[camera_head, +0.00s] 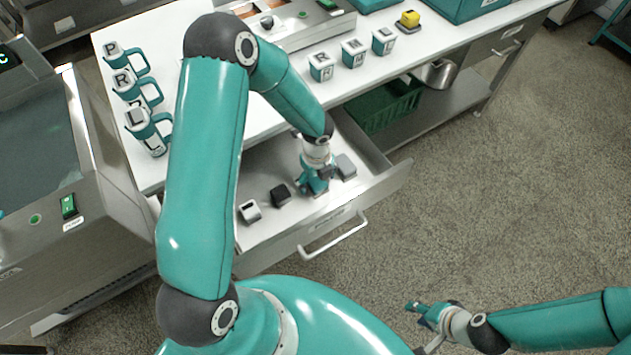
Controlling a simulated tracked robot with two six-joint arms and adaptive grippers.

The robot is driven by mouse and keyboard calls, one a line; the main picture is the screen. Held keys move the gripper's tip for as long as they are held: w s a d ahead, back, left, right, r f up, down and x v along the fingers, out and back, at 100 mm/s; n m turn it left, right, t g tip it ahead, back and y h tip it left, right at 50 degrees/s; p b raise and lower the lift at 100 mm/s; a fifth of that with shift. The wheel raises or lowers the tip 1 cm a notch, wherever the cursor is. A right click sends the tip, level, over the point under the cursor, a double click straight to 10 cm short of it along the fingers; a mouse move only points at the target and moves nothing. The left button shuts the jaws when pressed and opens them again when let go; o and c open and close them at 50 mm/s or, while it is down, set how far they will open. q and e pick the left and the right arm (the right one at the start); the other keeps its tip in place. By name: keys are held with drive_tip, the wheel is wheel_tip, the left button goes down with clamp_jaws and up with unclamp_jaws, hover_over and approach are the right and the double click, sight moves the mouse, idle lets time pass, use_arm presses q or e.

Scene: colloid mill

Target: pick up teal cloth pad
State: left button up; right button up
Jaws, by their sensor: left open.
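My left gripper (314,190) is open and points down into the open drawer (272,232) below the white table. It is between a black block (281,195) on its left and a grey block (346,166) on its right. I cannot make out the teal cloth pad apart from the teal gripper fingers; it may be hidden under them. My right gripper (417,312) is over the floor at the lower right, away from the drawer. Its fingers are too small to tell open from shut.
A white-and-black block (250,211) lies at the drawer's left. The drawer handle (335,236) sticks out in front. Lettered teal-handled mugs (125,85) and several small lettered boxes (352,54) stand on the table (175,52). A green basket (385,107) is on the lower shelf.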

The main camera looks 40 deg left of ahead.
sight(317, 181)
use_arm(q)
drive_tip(key=shift+f, duration=0.45)
drive_tip(key=c, duration=1.1)
drive_tip(key=shift+r, duration=0.15)
drive_tip(key=shift+c, duration=0.2)
drive_tip(key=shift+r, duration=0.5)
wheel_tip(317, 181, up, 19)
drive_tip(key=p, duration=0.2)
drive_tip(key=shift+f, duration=0.1)
